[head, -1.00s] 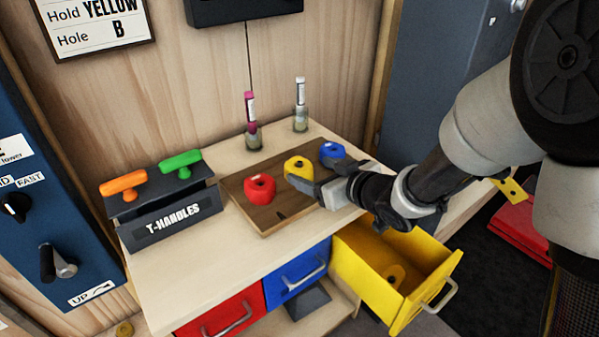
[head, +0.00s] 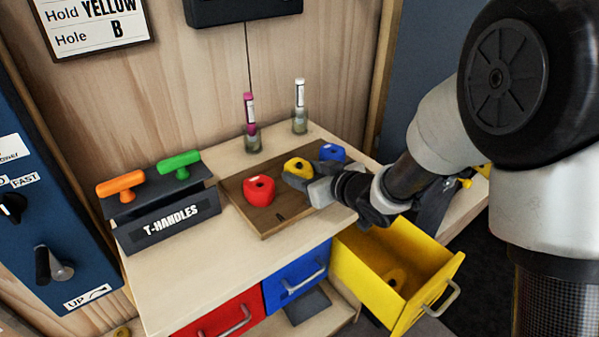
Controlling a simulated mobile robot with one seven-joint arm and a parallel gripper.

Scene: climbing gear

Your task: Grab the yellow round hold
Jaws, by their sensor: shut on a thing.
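The yellow round hold (head: 296,166) sits at the wooden tray (head: 265,219), between a red hold and a blue hold. My gripper (head: 303,176) reaches in from the right, and its jaws are shut on the yellow hold. The fingers and wrist hide part of the hold's lower right side. I cannot tell whether the hold rests on the tray or is slightly raised.
The red hold (head: 259,190) and blue hold (head: 332,152) are close on either side. A T-handles rack (head: 168,228) stands left, and two small bottles (head: 252,138) stand behind. An open yellow drawer (head: 372,270) juts out below my wrist.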

